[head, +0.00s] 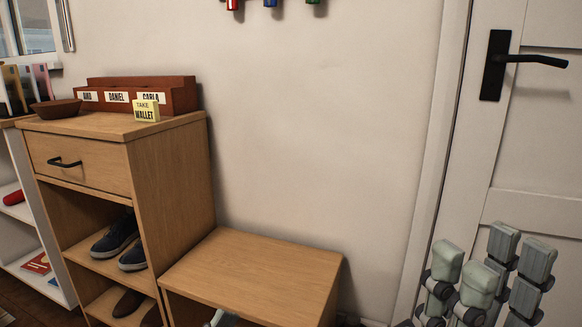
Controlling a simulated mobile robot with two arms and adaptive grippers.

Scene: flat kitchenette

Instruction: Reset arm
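My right gripper (490,266) is at the bottom right, in front of the white door. Its pale grey finger pads point up and stand apart, with nothing between them. A small pale grey piece (221,318) shows at the bottom edge, in front of the low wooden bench (262,270). It looks like the tip of my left gripper, but most of it is cut off by the frame, so whether it is open or shut does not show.
A wooden cabinet (80,155) with a drawer and shoes stands left of the bench. On it are a reddish letter box (180,95), a yellow note (146,108) and a brown bowl (56,108). The door handle (530,60) is at upper right. The bench top is clear.

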